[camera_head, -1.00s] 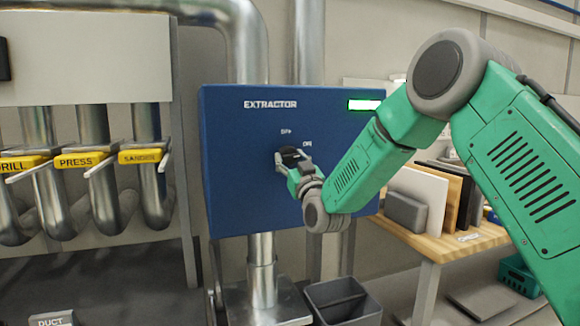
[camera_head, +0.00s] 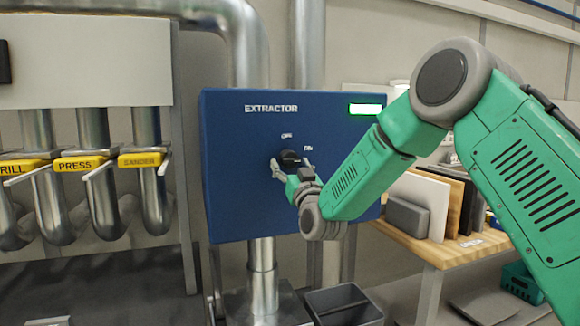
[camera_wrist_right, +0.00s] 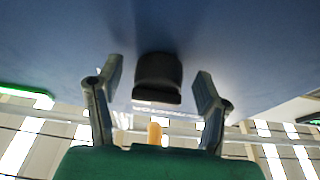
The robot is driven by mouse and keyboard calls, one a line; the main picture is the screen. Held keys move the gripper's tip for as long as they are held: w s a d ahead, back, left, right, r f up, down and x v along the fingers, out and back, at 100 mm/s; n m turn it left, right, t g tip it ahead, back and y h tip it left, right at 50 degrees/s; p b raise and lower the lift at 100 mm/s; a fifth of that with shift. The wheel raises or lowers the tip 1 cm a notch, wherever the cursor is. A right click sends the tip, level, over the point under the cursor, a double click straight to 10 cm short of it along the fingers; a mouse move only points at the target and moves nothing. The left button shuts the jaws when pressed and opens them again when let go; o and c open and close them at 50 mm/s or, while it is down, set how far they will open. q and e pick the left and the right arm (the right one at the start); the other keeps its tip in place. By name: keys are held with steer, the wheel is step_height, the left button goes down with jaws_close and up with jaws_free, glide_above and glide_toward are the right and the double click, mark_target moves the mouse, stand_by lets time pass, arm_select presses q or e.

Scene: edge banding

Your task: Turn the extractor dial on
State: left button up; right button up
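The black extractor dial (camera_head: 290,158) is on the front of the blue EXTRACTOR box (camera_head: 240,190), just below the OFF and ON labels. In the right wrist view the dial (camera_wrist_right: 158,76) sits between the two fingers, with a gap on each side. My right gripper (camera_head: 286,169) is open at the dial, one finger on each side of it. It also shows in the right wrist view (camera_wrist_right: 158,84). The dial's exact pointing is hard to read. A green lamp (camera_head: 365,109) is lit at the box's upper right. My left gripper is not in view.
Pipes with yellow-labelled levers, including PRESS (camera_head: 80,163), stand on the left. A wooden bench (camera_head: 430,250) with upright boards is on the right, behind my right arm. A grey bin (camera_head: 345,303) is below the box.

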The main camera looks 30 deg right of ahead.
steer(key=shift+s+r, duration=0.1)
steer(key=shift+r, duration=0.1)
steer(key=shift+s, duration=0.2)
steer(key=v, duration=1.1)
steer(key=shift+s+f, duration=0.15)
steer(key=shift+f, duration=0.15)
steer(key=shift+f, duration=0.1)
steer(key=s+a+f+n+g+y, duration=0.1)
steer(key=s+a+f+g+y, duration=0.2)
steer(key=f, duration=0.8)
steer(key=s+a+f+n+g, duration=0.1)
steer(key=s+a+f+g, duration=0.25)
steer(key=f, duration=0.65)
steer(key=s+a+f+n+g+y, duration=0.1)
steer(key=s+a+f+g+y, duration=0.2)
steer(key=f, duration=0.8)
steer(key=s+a+f+g, duration=0.1)
steer(key=s+f+g, duration=0.3)
steer(key=s, duration=0.5)
steer(key=s+a+f+g, duration=0.1)
steer(key=s+f+g, duration=0.2)
steer(key=s+f, duration=0.3)
steer(key=s+a+f+g, duration=0.1)
steer(key=s+f+g, duration=0.3)
steer(key=s, duration=0.9)
steer(key=shift+s+f+n+g+h, duration=0.2)
steer(key=shift+f+n+g+h, duration=0.15)
steer(key=shift+f, duration=0.1)
